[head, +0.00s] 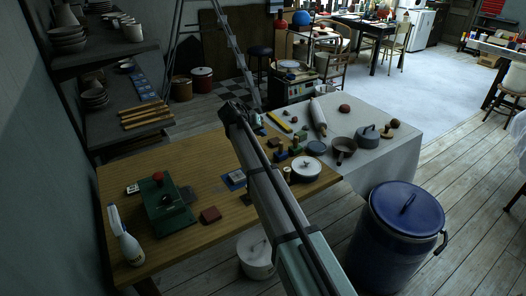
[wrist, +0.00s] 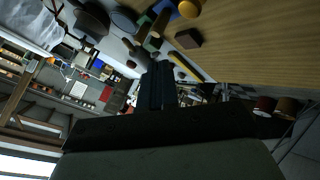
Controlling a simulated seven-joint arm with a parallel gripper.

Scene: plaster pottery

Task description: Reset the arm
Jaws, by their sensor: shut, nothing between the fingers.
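My arm reaches up from the bottom of the head view, over the wooden table (head: 210,160). Its far end, with my gripper, is above the back part of the table, and the fingers are hard to make out there. In the wrist view my gripper (wrist: 160,66) shows as two dark fingers pressed together with nothing between them. The wrist view is tilted, with the tabletop (wrist: 250,45) at the upper right and the room beyond at the left.
A green press (head: 165,205), white bottle (head: 131,248) and reddish block (head: 210,215) stand on the table's left part. A blue bin (head: 403,225) stands on the floor. Shelves (head: 120,120) line the left wall.

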